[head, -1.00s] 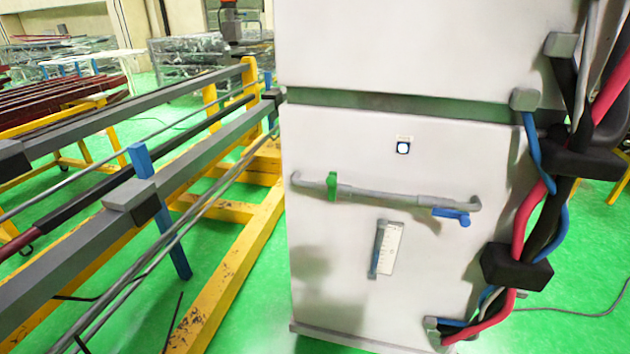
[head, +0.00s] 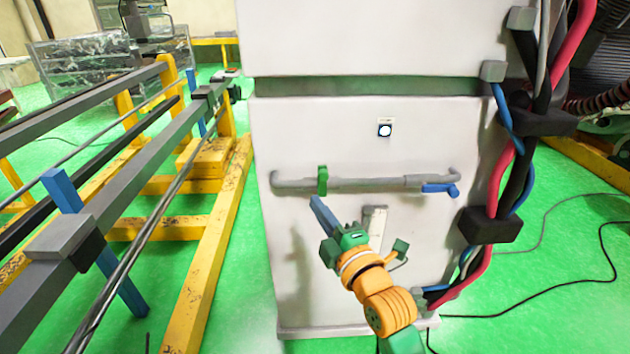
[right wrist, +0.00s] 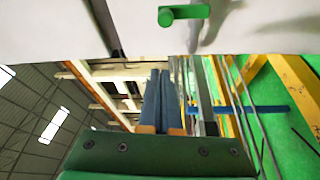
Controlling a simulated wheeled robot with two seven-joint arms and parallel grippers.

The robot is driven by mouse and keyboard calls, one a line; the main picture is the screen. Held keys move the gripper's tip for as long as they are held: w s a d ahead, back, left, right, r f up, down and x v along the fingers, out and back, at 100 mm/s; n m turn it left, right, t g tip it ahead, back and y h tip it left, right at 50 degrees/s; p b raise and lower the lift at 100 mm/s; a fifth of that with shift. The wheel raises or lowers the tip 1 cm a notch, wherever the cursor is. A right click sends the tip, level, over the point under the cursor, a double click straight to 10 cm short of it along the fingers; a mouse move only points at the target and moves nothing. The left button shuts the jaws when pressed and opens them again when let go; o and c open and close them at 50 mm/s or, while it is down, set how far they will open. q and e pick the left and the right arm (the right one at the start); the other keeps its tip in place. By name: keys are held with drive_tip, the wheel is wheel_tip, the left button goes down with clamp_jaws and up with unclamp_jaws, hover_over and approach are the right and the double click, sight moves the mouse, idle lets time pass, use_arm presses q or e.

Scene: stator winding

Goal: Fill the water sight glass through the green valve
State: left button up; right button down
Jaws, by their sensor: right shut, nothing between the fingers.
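The green valve (head: 322,180) sits on a grey horizontal pipe (head: 365,184) on the front of a white cabinet. The green valve handle (right wrist: 184,14) also shows at the top of the right wrist view. A blue handle (head: 440,189) is at the pipe's right end. The sight glass (head: 375,222) hangs below the pipe; my right gripper and arm hide its lower part. My right gripper (head: 315,200) is shut and empty, its blue fingers pointing up just below the green valve. The fingers (right wrist: 158,95) lie together in the right wrist view. My left gripper is not in view.
The white cabinet (head: 300,125) has a small round indicator (head: 385,129) above the pipe. Red, blue and black cables (head: 497,185) run down its right side. A yellow frame (head: 207,265) with grey rails stands on the left.

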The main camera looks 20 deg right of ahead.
sight(323, 185)
drive_tip(key=w+d+p, duration=0.2)
drive_tip(key=w, duration=0.7)
drive_tip(key=shift+d+p, duration=0.25)
drive_tip(key=shift+p, duration=0.05)
drive_tip(key=shift+w+f, duration=0.1)
drive_tip(key=shift+w, duration=0.05)
drive_tip(key=shift+d+m+b, duration=0.2)
drive_tip(key=shift+m+b, duration=0.1)
drive_tip(key=shift+m, duration=0.1)
